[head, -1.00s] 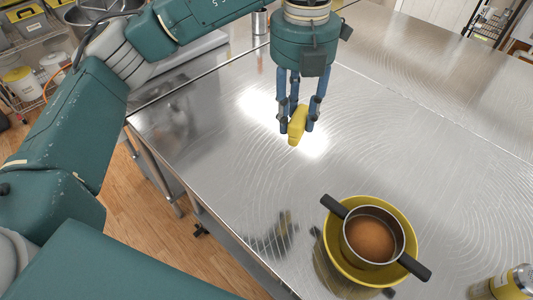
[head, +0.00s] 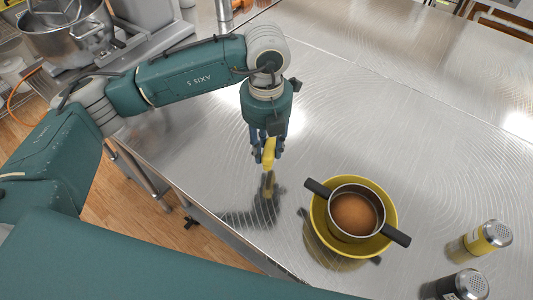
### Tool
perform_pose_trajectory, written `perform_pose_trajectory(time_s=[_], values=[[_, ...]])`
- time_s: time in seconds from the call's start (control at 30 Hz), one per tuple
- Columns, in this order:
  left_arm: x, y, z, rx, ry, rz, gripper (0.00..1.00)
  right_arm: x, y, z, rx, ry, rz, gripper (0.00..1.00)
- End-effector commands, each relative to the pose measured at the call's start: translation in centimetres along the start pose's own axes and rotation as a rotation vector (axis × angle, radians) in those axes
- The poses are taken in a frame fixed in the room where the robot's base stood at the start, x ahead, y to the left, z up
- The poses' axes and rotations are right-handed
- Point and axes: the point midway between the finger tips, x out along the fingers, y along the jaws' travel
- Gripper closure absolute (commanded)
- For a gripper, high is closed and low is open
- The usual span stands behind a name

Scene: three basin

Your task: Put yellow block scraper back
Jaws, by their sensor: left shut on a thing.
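The yellow block scraper (head: 269,153) is in my left gripper (head: 267,152), in the middle of the head view. The fingers are shut on it and it hangs down between them. It is above the steel table (head: 370,110), and its dark reflection or shadow shows just below it. The exact gap to the table is hard to tell. My right gripper is not in view.
A yellow bowl (head: 316,214) with a dark-handled pot (head: 354,214) of brown content inside stands right of the gripper. Two shakers, one yellow (head: 480,241) and one dark (head: 462,287), stand at the lower right. A mixer bowl (head: 66,30) is at the upper left. The table behind is clear.

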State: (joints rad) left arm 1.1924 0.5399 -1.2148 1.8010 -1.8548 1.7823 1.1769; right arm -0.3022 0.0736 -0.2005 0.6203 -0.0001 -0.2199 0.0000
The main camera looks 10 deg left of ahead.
Motion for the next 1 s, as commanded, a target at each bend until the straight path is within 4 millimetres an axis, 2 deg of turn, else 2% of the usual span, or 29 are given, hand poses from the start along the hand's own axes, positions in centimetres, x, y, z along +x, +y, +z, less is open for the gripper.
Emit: perform_pose_trajectory(time_s=[0.17, 0.37, 0.73, 0.77, 0.8, 0.87, 1.0], values=[[1.5, 0.1, -0.1, 0.000, 0.003, 0.001, 0.98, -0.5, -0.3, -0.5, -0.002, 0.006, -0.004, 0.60], [4.2, 0.1, -0.1, 0.000, 0.002, 0.001, 0.98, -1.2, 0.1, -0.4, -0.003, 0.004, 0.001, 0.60], [4.9, 0.0, 0.0, 0.001, 0.000, 0.000, 0.98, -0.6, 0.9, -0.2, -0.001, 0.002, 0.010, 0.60], [4.8, 0.0, 0.0, 0.001, 0.000, 0.000, 0.66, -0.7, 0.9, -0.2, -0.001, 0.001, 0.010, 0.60], [4.7, 0.0, 0.0, 0.001, 0.000, 0.000, 0.58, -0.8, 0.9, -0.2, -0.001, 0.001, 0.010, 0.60], [4.7, 0.0, 0.0, 0.001, 0.000, 0.000, 0.49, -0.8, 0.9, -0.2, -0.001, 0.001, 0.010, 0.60], [4.7, 0.0, 0.0, 0.001, 0.000, 0.000, 0.49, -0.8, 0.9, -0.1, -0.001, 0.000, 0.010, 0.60]])
